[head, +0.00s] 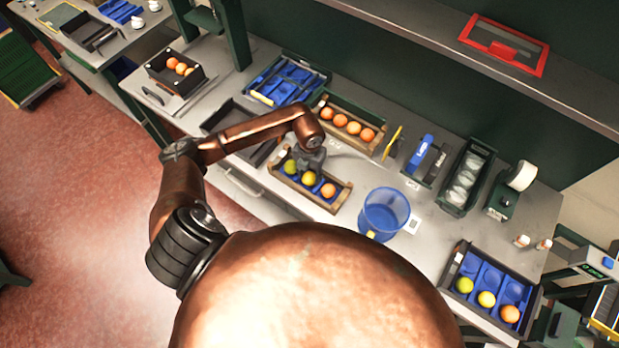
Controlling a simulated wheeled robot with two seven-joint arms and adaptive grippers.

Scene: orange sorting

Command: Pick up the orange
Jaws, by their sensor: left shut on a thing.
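My left gripper (311,166) points down over the front wooden crate (340,203). It is shut on a fruit, which looks to be the middle yellow-green orange (309,178) just below its fingers. The fingers partly hide this contact, and I cannot tell whether the fruit is lifted. A greener orange (290,166) lies to its left and a ripe orange one (328,190) to its right in the same crate. My right gripper is not in view.
Behind is a wooden crate (379,146) with several oranges. A blue bucket (385,212) stands to the right. Further right, a black tray with blue inserts (464,252) holds three fruits. A dark empty tray (228,120) lies to the left. A shelf (480,50) overhangs the bench.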

